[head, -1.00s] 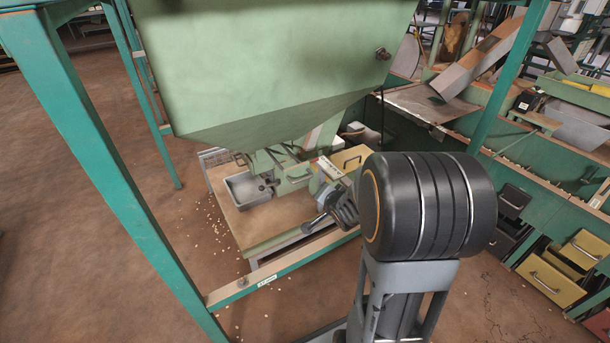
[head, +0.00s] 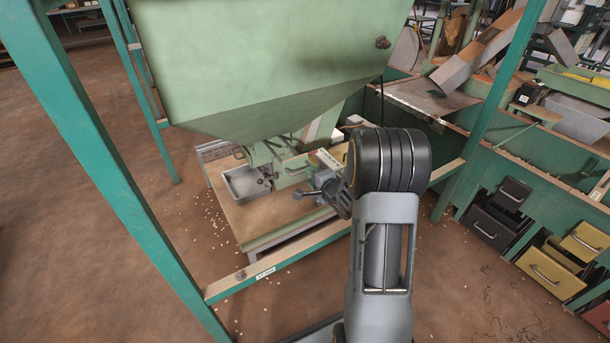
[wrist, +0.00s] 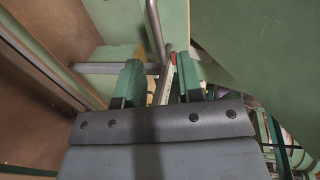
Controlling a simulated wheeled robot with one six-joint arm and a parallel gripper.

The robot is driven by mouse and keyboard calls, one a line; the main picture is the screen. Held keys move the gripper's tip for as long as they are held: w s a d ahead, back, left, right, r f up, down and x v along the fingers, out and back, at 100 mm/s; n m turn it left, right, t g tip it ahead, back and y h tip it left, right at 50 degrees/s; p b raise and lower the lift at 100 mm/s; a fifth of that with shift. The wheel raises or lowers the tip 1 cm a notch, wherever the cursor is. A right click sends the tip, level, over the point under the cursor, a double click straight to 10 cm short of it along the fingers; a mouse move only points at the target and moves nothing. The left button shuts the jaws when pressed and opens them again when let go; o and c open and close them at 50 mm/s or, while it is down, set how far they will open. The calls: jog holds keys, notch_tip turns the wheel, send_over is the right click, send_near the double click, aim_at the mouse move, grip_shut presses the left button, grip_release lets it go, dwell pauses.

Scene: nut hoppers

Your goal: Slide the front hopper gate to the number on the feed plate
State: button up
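The large green front hopper (head: 270,70) hangs over a low stand. Below its outlet is green gate hardware (head: 290,172) with a handle. A small pale plate (head: 328,158) sits beside my gripper, its marking too small to read. My gripper (head: 325,193) is low beside the gate hardware, partly hidden by my arm. In the wrist view its two green-tipped fingers (wrist: 160,82) are apart. A bent metal rod (wrist: 154,30) and a thin strip with a pale, marked edge (wrist: 166,82) show in the gap between them. I cannot tell whether the fingers touch either.
A grey metal tray (head: 245,184) stands on the wooden stand top (head: 275,215). A green frame post (head: 95,170) and a low green rail (head: 285,258) stand in front. Drawers (head: 550,272) and a bench are at the right. Open floor with scattered nuts lies at the left.

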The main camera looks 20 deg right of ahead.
jog(key=shift+b+x, duration=0.75)
jog(key=shift+x, duration=1.9)
jog(key=shift+c, duration=0.3)
grip_shut()
